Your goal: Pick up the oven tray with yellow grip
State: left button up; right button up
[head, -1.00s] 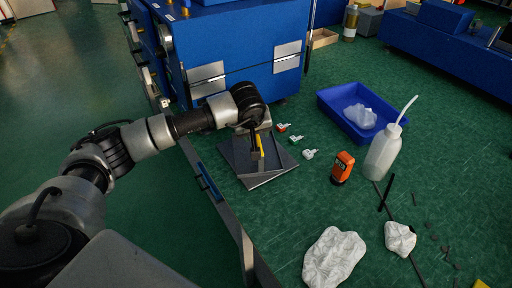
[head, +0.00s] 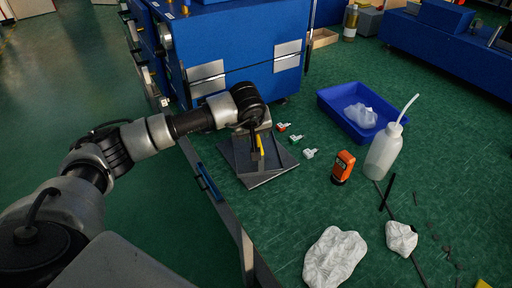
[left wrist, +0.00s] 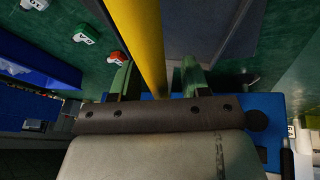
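The oven tray (head: 278,176) is a flat dark grey plate lying on the green bench top in the head view, below my left arm. Its yellow grip (head: 261,145) stands up beside my left gripper (head: 256,158). In the left wrist view the yellow grip (left wrist: 147,40) runs as a bar between the two greenish fingers of my left gripper (left wrist: 156,80). The fingers stand apart, with a visible gap on the right side of the grip. Part of the tray is hidden by the gripper in the head view. My right gripper is in neither view.
Small white and red connectors (head: 296,138) lie right of the tray. Further right are an orange device (head: 343,167), a white bottle (head: 384,152) and a blue bin (head: 336,92). A blue cabinet (head: 240,45) stands behind. Crumpled white pieces (head: 335,256) lie in front.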

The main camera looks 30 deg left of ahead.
pick_arm(q)
grip_shut()
dwell(0.3)
